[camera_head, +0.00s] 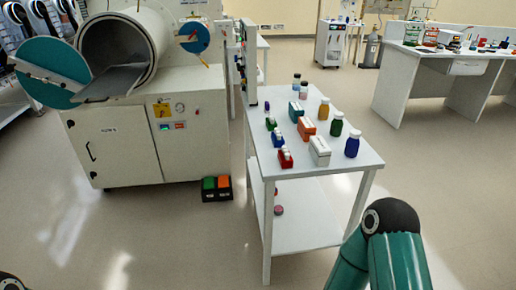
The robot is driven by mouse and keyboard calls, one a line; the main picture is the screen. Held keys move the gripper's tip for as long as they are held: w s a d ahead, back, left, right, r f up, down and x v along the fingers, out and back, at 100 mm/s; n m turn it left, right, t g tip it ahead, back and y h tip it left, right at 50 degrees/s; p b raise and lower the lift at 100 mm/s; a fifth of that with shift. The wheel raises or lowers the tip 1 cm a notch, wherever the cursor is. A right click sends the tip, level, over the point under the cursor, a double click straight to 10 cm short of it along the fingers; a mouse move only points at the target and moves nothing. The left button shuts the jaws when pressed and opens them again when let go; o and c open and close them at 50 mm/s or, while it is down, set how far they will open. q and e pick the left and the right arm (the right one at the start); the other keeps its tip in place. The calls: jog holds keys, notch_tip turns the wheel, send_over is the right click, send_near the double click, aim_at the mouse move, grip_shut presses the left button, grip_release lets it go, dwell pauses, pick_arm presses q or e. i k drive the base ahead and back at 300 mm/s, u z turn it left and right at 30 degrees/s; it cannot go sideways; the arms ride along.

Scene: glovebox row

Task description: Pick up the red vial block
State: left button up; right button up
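The red vial block (285,158) is small and stands upright at the front left of the white table (352,165). It shows a pale cap or vial on top. A blue block (276,136) and a green block (271,123) stand behind it in the same row. No gripper is near it. A green arm link of mine shows at the bottom right, in front of the table. A bit of my other arm shows at the bottom left corner. Neither gripper is in view.
A white box (319,151), an orange box (307,129) and a teal box (296,113) stand right of the block. A blue bottle (352,144) and a green bottle (336,124) stand further right. A glovebox cabinet (150,140) with an open round door (45,72) is left.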

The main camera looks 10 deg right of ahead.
aim_at(286, 160)
jog(key=u, duration=0.15)
jog(key=i, duration=1.3)
jog(key=z, duration=0.5)
